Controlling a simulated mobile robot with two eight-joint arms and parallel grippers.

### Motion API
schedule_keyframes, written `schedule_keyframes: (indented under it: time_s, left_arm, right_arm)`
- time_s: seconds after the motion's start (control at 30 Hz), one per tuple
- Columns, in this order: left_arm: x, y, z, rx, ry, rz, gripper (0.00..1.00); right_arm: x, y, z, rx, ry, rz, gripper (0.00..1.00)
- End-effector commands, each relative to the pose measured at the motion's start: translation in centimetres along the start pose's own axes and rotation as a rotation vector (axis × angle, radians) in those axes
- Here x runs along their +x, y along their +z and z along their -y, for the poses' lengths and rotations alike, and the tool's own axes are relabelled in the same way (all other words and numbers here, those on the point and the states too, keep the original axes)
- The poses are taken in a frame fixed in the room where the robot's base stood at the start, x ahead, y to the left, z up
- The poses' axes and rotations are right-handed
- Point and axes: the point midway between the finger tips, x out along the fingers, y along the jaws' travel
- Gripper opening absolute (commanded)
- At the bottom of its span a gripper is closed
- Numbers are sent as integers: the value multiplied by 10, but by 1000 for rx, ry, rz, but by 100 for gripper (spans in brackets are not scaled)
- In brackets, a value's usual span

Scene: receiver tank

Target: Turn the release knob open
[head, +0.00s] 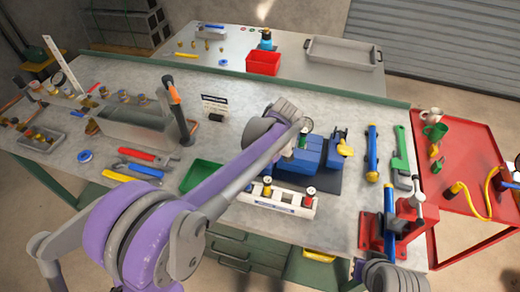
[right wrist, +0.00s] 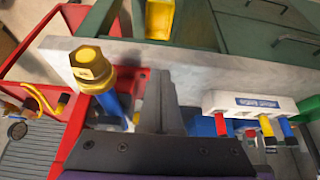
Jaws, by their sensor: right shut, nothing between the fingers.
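A blue machine (head: 308,157) sits on a dark mat mid-table, with a yellow knob-like part (head: 345,150) at its right. I cannot tell for sure which part is the release knob. A white block (head: 277,200) with several coloured knobs stands in front of it; it also shows in the right wrist view (right wrist: 250,103). My left arm reaches over the table, its end (head: 287,110) above the machine's left side; its fingers cannot be made out. My right gripper (right wrist: 168,105) is shut and empty, near a brass hex fitting (right wrist: 92,66) on a blue upright.
A red vise (head: 408,215) stands at the front right edge. A blue bar (head: 372,155) and a green tool (head: 402,160) lie behind it. A red cart (head: 470,150) stands at the right. A metal bin (head: 145,130), pliers and a green tray (head: 202,176) are left.

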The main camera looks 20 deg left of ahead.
Motion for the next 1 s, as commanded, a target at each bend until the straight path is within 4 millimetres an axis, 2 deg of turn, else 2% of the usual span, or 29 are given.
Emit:
schedule_keyframes:
  time_s: [0.6, 0.63, 0.7, 0.8, 1.0]
  left_arm:
    - [0, 1, 0, -38, -16, 3, 0]
    - [0, 1, 0, -37, -16, 3, 42]
    - [0, 0, 0, -37, -16, 3, 55]
    - [0, 0, 0, -37, -16, 3, 69]
    - [0, 0, 0, -37, -15, 2, 69]
  right_arm:
    - [0, 0, 0, 0, 0, 0, 0]
    - [0, 0, 0, 0, 0, 0, 0]
    - [0, 0, 0, 0, 0, 0, 0]
    - [0, 0, 0, 0, 0, 0, 0]
    - [0, 0, 0, 0, 0, 0, 0]
